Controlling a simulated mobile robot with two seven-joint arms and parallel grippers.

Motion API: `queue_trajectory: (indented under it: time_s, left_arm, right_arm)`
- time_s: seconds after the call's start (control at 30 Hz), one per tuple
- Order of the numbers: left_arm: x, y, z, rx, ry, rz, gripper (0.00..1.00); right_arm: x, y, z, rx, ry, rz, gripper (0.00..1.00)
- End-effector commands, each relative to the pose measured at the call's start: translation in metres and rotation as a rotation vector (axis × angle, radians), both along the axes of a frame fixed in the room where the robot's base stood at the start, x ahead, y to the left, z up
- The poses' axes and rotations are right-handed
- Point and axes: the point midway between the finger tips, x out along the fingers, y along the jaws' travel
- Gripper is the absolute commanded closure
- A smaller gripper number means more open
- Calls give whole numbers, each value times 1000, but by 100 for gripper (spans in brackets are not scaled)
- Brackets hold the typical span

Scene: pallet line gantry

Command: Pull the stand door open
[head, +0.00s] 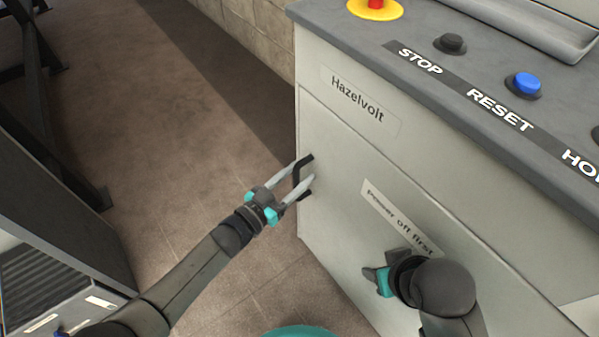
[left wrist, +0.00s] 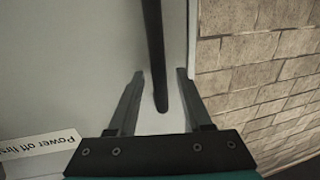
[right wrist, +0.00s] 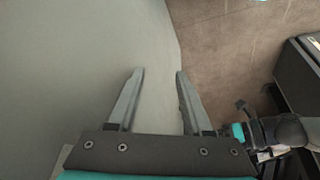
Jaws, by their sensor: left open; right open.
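The stand door (head: 345,200) is the pale grey front panel of the stand, under the "Hazelvolt" label, and looks closed. Its black bar handle (head: 304,163) is near the door's left edge. My left gripper (head: 303,175) is open at the handle, partly covering it. In the left wrist view the handle (left wrist: 155,50) runs between the two spread fingers (left wrist: 160,75), with gaps on both sides. My right gripper (head: 376,274) is low in front of the door, partly hidden by my wrist. In the right wrist view its fingers (right wrist: 160,75) are apart and empty.
The stand's dark top (head: 440,75) overhangs the door and carries a red stop button (head: 376,3), a blue button (head: 526,83) and a black button (head: 450,43). A "Power off first" label (head: 400,216) is on the door. Brown floor (head: 150,110) left of the stand is clear.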

Motion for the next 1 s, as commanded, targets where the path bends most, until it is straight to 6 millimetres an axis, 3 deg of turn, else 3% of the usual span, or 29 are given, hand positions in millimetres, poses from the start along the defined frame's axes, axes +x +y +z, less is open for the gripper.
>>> queue_trajectory:
  time_s: [0.1, 0.53, 1.0]
  left_arm:
    - [0, 0, 0, -1, -1, 0, 50]
    - [0, 0, 0, 0, 0, 0, 99]
    - [0, 0, 0, 0, 0, 0, 100]
  right_arm:
    - [-1, 0, 0, 1, 2, 0, 50]
    - [-1, 0, -1, 0, 4, 1, 50]
    - [-2, 0, -3, -1, 8, 2, 50]
